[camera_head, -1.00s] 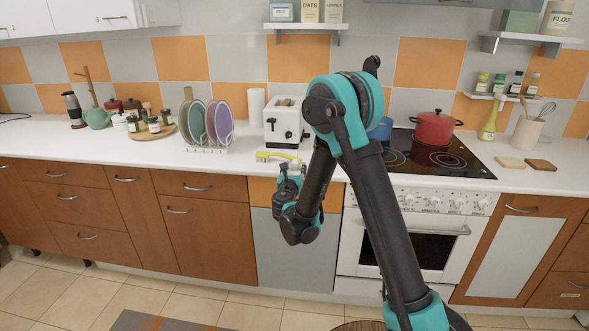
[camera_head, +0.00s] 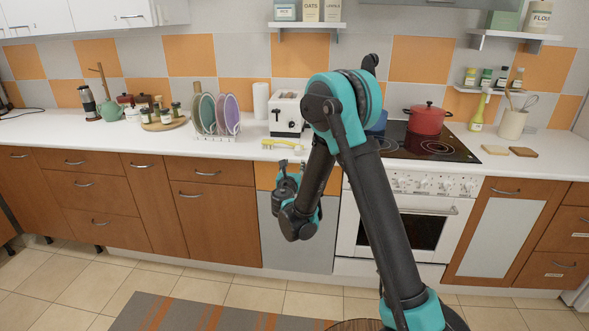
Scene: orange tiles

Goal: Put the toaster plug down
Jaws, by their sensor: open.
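The white toaster (camera_head: 286,118) stands on the counter against the tiled wall, just beyond my arm. I cannot make out its plug. My gripper (camera_head: 291,166) is open in front of the counter's front edge, below and in front of the toaster. Its fingers point toward the counter, and I see nothing held between them. My arm hides part of the counter to the right of the toaster.
A yellow brush-like item (camera_head: 281,144) lies near the counter edge before the toaster. A plate rack (camera_head: 217,136) stands to the left. A red pot (camera_head: 426,119) sits on the stove to the right. White counter (camera_head: 90,140) is clear at left front.

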